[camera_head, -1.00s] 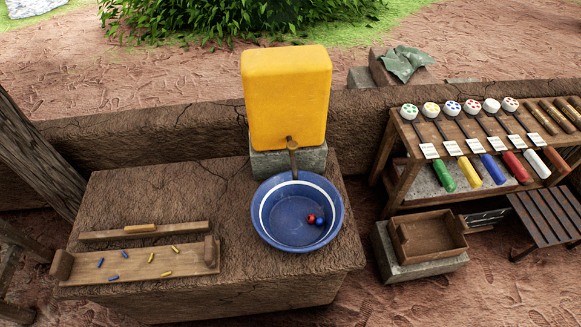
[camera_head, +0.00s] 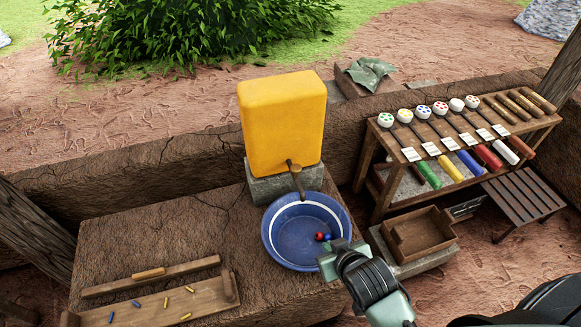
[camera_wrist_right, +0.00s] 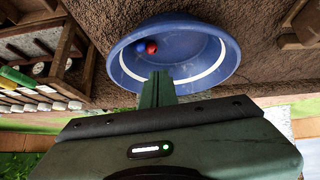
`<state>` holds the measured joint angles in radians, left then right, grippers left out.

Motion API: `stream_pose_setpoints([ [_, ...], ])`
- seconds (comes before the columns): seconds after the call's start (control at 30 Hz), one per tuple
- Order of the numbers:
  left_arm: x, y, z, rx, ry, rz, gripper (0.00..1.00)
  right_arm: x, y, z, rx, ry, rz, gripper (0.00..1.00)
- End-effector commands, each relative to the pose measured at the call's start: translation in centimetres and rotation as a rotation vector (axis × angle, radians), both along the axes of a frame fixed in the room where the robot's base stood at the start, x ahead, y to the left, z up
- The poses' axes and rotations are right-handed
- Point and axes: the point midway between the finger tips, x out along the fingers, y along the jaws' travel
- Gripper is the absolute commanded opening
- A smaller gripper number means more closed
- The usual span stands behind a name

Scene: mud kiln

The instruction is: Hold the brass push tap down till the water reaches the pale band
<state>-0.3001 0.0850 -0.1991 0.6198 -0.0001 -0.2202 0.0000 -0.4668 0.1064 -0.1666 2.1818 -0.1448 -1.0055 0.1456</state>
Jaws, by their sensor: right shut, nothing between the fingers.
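The brass push tap (camera_head: 296,177) sticks out from the lower front of the yellow water container (camera_head: 284,122), above the basin. The blue basin (camera_head: 283,248) stands on the mud bench with a pale band (camera_head: 288,203) around its inside wall. A red ball (camera_head: 319,236) and a blue ball (camera_head: 327,237) lie at its bottom; I cannot tell whether there is water. My right gripper (camera_head: 332,258) is at the basin's front right rim, below and to the right of the tap, shut and empty. In the right wrist view its fingers (camera_wrist_right: 157,88) point at the basin (camera_wrist_right: 190,50). My left gripper is not in view.
A wooden tray (camera_head: 160,304) with small blue and yellow sticks lies on the bench at left. A rack (camera_head: 440,140) with stamps and coloured rolls stands at right, with an open wooden box (camera_head: 418,237) and slatted stool (camera_head: 522,197) nearby.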

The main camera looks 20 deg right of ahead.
Motion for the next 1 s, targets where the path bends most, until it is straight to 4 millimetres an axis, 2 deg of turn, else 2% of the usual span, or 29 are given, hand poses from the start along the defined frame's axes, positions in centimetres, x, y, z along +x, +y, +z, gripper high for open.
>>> stream_pose_setpoints([
  [0.03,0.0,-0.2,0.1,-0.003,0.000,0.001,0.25,2.1,0.3,2.7,0.012,-0.108,-0.009,0.00],
  [0.1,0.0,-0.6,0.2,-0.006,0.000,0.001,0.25,4.4,0.7,6.3,0.029,-0.245,-0.017,0.00],
  [0.2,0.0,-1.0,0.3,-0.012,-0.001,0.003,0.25,6.6,1.3,11.0,0.057,-0.414,-0.020,0.00],
  [0.3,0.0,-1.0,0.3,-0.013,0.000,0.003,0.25,7.8,1.8,14.4,0.079,-0.530,-0.015,0.00],
  [0.4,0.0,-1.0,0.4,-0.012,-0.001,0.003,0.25,8.3,2.1,16.2,0.093,-0.592,-0.011,0.00],
  [0.5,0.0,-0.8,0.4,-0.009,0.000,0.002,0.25,8.4,2.2,16.8,0.097,-0.612,-0.009,0.00],
  [0.83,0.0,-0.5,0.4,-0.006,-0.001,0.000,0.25,8.6,2.2,16.7,0.096,-0.610,-0.009,0.00],
  [1.0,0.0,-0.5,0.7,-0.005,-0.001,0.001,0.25,10.5,2.3,16.4,0.096,-0.611,-0.009,0.00],
])
